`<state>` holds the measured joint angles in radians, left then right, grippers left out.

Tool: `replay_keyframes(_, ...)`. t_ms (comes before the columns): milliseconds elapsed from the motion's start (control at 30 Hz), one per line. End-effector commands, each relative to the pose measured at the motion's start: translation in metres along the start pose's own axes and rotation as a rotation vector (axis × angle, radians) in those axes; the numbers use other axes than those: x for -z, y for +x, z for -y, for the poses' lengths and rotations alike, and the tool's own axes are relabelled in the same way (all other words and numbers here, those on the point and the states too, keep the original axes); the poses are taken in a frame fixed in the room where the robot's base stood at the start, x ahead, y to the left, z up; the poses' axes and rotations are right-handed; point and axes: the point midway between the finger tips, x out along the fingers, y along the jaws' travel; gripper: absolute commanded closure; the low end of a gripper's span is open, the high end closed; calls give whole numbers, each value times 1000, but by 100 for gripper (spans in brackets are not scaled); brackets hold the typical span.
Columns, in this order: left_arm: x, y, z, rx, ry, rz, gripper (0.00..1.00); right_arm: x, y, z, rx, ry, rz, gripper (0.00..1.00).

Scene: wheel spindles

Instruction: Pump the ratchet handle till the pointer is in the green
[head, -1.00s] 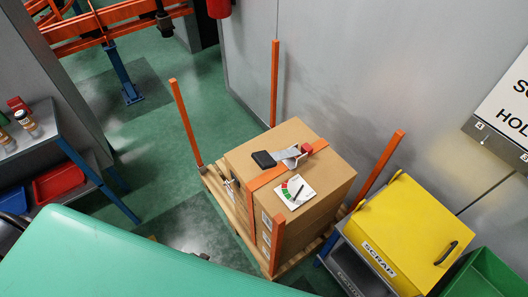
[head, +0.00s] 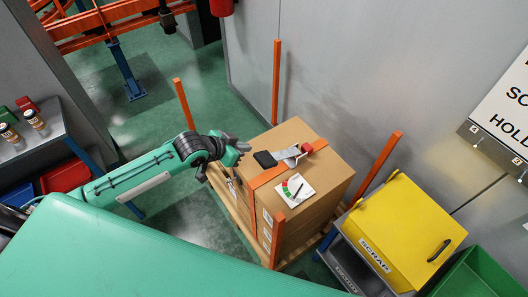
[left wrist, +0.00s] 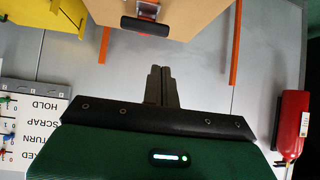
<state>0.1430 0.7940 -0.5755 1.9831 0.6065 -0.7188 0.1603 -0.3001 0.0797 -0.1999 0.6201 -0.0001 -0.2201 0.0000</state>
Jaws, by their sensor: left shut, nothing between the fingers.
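The ratchet (head: 287,153) sits on an orange strap over the top of a cardboard box (head: 330,177). Its handle ends in a black grip (head: 265,159), lying low over the box top and pointing left. The grip also shows at the top of the left wrist view (left wrist: 145,26). A white gauge card (head: 296,190) lies in front of it, with red and green patches and a dark pointer (head: 298,189); the reading is too small to be sure of. My left gripper (head: 243,147) is shut and empty, just left of the grip and apart from it. My right gripper is not in view.
The box stands on a wooden pallet (head: 219,184) with orange corner posts (head: 276,82). A yellow scrap bin (head: 412,222) stands at the right. A grey wall is behind. A shelf with jars (head: 36,122) is at the left.

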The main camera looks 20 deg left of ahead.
Motion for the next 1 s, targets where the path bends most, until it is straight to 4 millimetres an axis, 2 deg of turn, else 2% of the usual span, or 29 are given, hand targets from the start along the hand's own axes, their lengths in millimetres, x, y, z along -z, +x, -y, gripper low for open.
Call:
replay_keyframes(33,11,-11,-7,-18,16,-5,100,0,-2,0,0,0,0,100)
replay_keyframes(100,21,-20,-15,-37,31,-10,100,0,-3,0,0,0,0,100)
replay_keyframes(200,28,-29,-23,-56,42,-11,100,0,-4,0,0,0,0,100)
replay_keyframes(600,30,-32,-26,-63,46,-12,100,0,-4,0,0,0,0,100)
replay_keyframes(767,32,-25,-26,-63,43,-13,100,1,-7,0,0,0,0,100)
replay_keyframes(1000,34,10,-28,-63,42,-13,100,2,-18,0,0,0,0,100)
